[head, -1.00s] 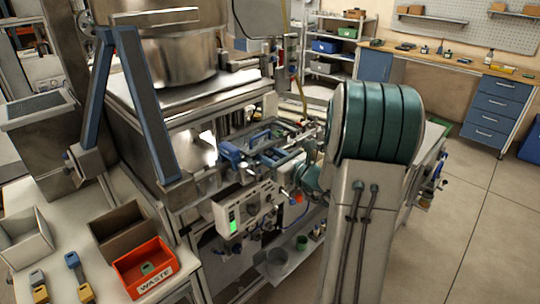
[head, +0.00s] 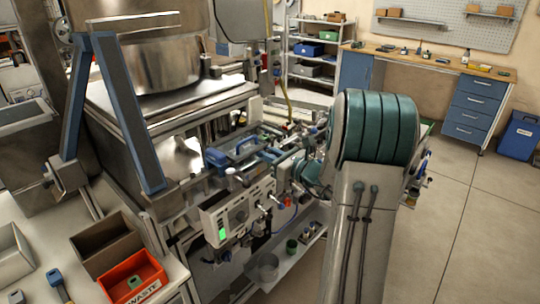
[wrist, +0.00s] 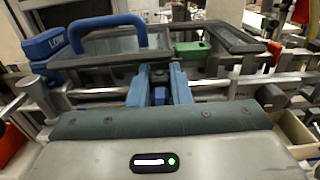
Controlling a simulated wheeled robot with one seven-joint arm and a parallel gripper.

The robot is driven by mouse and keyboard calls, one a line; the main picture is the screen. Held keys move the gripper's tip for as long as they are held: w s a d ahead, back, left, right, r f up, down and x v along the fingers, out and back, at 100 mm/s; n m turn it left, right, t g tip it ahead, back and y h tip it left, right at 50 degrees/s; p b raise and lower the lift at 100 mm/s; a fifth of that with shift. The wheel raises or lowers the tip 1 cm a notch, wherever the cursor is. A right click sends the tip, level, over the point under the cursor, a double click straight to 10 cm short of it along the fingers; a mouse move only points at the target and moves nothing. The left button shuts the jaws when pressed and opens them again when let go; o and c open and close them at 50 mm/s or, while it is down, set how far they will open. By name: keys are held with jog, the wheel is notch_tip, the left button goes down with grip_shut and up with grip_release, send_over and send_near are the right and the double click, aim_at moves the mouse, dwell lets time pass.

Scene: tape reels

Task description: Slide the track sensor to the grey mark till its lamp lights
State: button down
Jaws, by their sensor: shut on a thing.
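In the wrist view my gripper (wrist: 160,74) has two blue fingers closed around a small dark blue block (wrist: 160,96), which looks like the track sensor. The fingers cover most of it. It sits at the horizontal metal rail (wrist: 215,84), which runs left and right past the fingers. I see no lit lamp on the block, and I cannot make out the grey mark. In the head view my arm reaches to the machine's front, where fingers and sensor are too small and hidden to tell.
A blue-handled hatch (wrist: 112,42) and a green block (wrist: 193,50) lie just beyond the rail. A clamp knob (wrist: 270,96) stands to the right. In the head view a control panel with a green display (head: 222,234) and an orange waste bin (head: 135,282) are nearby.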

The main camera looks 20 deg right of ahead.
jog(key=c, duration=1.4)
grip_release()
jog(key=shift+a, duration=0.1)
jog(key=shift+s+d+f, duration=0.1)
jog(key=shift+s+d, duration=0.15)
jog(key=shift+s, duration=0.1)
jog(key=b+v, duration=0.3)
jog(key=v, duration=1)
